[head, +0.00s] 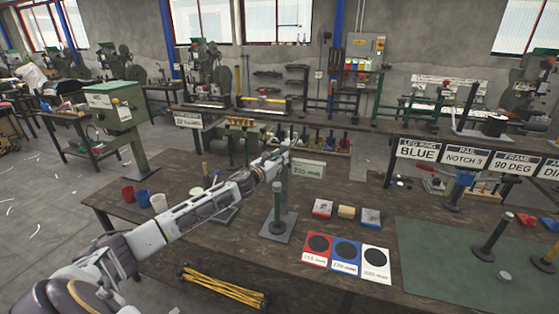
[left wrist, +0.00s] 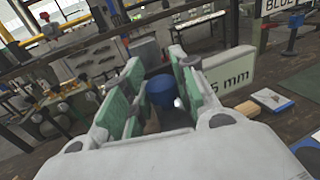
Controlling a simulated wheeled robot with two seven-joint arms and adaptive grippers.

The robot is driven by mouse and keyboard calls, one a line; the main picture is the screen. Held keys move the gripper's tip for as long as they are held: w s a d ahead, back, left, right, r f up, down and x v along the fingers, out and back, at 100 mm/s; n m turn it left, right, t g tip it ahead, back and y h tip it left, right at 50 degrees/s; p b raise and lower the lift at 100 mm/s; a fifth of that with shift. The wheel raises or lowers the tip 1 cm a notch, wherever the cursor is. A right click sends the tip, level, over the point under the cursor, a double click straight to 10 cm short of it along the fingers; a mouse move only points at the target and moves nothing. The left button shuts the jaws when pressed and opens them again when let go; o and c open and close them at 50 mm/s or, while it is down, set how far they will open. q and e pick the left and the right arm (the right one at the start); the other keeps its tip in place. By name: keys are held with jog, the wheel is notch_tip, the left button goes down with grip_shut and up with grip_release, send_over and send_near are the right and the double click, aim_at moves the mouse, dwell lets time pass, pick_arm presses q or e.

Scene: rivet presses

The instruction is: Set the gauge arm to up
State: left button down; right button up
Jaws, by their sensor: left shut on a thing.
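The gauge stand (head: 277,205) has a grey base plate on the workbench and an upright green post. A sign (head: 308,170) reading in mm stands just to its right, and it also shows in the left wrist view (left wrist: 225,83). My left gripper (head: 288,150) is at the top of the stand. In the left wrist view, its green-padded fingers are on either side of a blue cylindrical end (left wrist: 160,90), which looks like part of the gauge arm. The fingers hide most of the arm, so I cannot tell its exact angle. My right gripper is out of view.
Red, blue and white cups (head: 143,197) stand left of my arm. Three marked cards (head: 346,256) lie right of the stand, with small blocks (head: 346,212) behind them. A green mat (head: 445,258) lies farther right. A yellow folded frame (head: 222,286) lies at the front.

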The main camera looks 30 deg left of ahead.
pick_arm(q)
jog(key=shift+a+r+p, duration=0.1)
jog(key=shift+r+p, duration=0.4)
jog(key=shift+r, duration=0.5)
jog(key=c, duration=1.1)
grip_release()
jog(key=shift+f, duration=0.1)
jog(key=shift+f, duration=0.1)
jog(key=shift+s, duration=0.2)
jog(key=shift+s, duration=0.6)
jog(key=s, duration=1)
jog(key=shift+s+a, duration=0.1)
jog(key=shift+s, duration=0.1)
